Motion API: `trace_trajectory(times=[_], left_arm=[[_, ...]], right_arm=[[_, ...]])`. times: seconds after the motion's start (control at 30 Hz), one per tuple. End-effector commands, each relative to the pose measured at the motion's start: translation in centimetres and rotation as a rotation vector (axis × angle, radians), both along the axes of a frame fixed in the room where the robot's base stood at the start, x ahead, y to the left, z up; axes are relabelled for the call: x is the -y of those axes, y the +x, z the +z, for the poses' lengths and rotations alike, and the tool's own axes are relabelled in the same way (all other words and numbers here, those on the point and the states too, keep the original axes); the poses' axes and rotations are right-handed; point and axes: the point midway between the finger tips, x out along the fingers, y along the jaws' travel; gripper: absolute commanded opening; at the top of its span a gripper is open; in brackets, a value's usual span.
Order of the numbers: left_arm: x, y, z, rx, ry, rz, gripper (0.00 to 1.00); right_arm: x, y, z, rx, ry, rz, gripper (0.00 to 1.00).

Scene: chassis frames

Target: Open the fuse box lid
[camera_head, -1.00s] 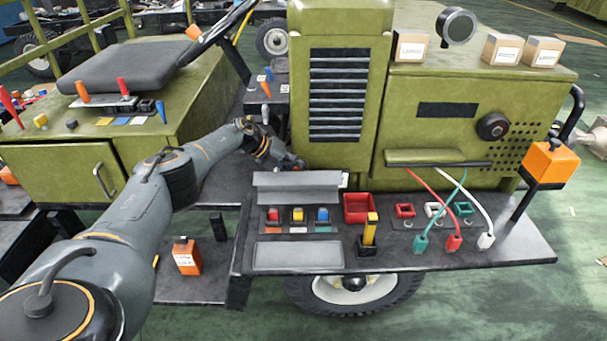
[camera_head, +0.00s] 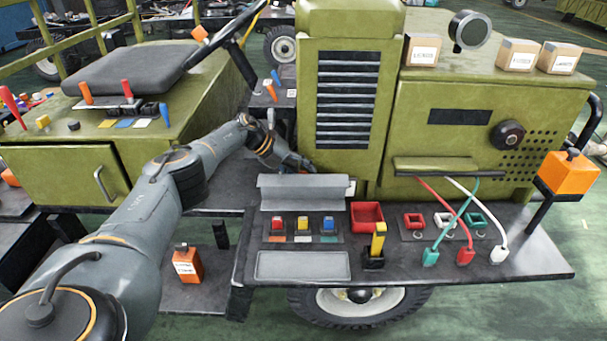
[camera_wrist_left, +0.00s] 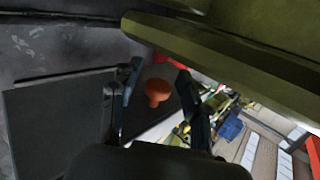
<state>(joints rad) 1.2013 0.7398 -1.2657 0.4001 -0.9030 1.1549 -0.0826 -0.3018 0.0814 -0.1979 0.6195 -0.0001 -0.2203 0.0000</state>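The fuse box lid (camera_head: 303,192) is a grey bent panel. It stands raised behind a row of red, yellow and blue fuses (camera_head: 303,224), which are uncovered. My left gripper (camera_head: 308,168) is just behind the lid's top edge, near its right half; whether it touches the lid cannot be told. In the left wrist view the fingers (camera_wrist_left: 160,100) of my left gripper are spread apart. An orange knob (camera_wrist_left: 157,92) shows beyond and between them, and nothing is visibly held. My right gripper is not in view.
A grey tray (camera_head: 302,265) lies in front of the fuses. The olive louvred housing (camera_head: 346,100) rises close behind my left gripper.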

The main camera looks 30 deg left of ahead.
Motion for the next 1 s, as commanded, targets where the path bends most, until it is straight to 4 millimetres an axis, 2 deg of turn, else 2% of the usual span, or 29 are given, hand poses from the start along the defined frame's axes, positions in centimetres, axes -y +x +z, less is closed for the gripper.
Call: trace_trajectory(times=[0.27, 0.47, 0.8, 1.0], left_arm=[[0.3, -0.1, -0.3, -0.005, 0.000, -0.008, 0.48], [-0.8, -0.8, 0.7, -0.001, 0.001, -0.002, 0.48], [-6.6, -5.9, 0.5, -0.007, 0.001, 0.001, 0.48], [-8.9, -7.9, 0.5, -0.005, 0.000, -0.001, 0.48]], right_arm=[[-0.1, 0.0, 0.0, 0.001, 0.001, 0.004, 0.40], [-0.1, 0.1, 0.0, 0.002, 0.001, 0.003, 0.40], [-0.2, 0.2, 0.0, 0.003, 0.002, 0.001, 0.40], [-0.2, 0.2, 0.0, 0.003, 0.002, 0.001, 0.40]])
